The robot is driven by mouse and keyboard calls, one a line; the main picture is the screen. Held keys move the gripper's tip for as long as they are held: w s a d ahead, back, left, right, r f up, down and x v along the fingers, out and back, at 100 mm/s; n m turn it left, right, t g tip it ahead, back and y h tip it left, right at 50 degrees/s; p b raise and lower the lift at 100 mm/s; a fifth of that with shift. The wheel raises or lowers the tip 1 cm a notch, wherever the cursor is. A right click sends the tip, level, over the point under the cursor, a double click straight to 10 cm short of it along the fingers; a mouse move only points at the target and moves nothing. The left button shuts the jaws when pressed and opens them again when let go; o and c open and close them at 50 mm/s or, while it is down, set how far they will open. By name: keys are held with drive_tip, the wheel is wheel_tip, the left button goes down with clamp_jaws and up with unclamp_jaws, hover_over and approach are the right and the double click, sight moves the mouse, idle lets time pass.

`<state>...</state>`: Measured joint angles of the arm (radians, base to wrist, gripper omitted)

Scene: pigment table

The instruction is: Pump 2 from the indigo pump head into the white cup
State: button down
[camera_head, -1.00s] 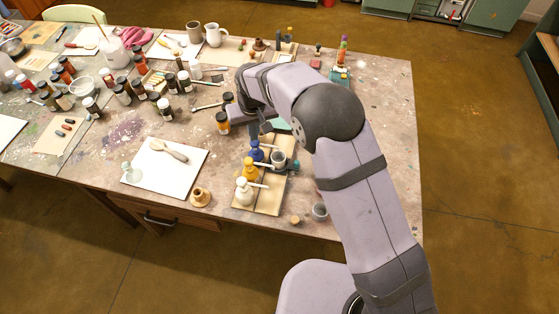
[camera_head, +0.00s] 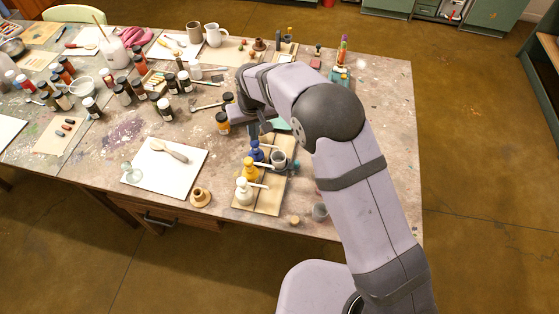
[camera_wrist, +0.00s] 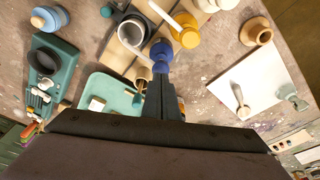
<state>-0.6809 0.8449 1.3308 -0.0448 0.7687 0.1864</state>
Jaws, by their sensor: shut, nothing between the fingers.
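The indigo pump head (camera_head: 256,154) is the farthest of three pump bottles on a wooden board; it shows in the wrist view (camera_wrist: 162,52) just beyond my fingertips. My gripper (camera_head: 263,136) is shut and empty, directly over or touching the indigo pump head; I cannot tell which. In the wrist view the closed fingers (camera_wrist: 163,76) overlap its near edge. A pale-rimmed cup with a dark inside (camera_head: 279,158) stands on the board beside the pump, seen also in the wrist view (camera_wrist: 133,32). The pump's spout points toward it. The cup's contents cannot be made out.
A yellow pump (camera_head: 250,169) and a white pump (camera_head: 243,191) stand nearer on the same board. A teal tray (camera_wrist: 104,92) lies beside the board. A white sheet with a brush (camera_head: 165,172) lies left. Several paint jars stand farther left.

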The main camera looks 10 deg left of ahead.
drive_tip(key=shift+f, duration=0.15)
idle(0.5)
drive_tip(key=shift+s+f+b, duration=0.1)
drive_tip(key=shift+f+b, duration=0.65)
drive_tip(key=shift+f, duration=0.45)
drive_tip(key=shift+d+r, duration=0.1)
drive_tip(key=shift+r, duration=0.05)
drive_tip(key=shift+r+p, duration=0.85)
drive_tip(key=shift+r, duration=0.2)
drive_tip(key=shift+f, duration=0.15)
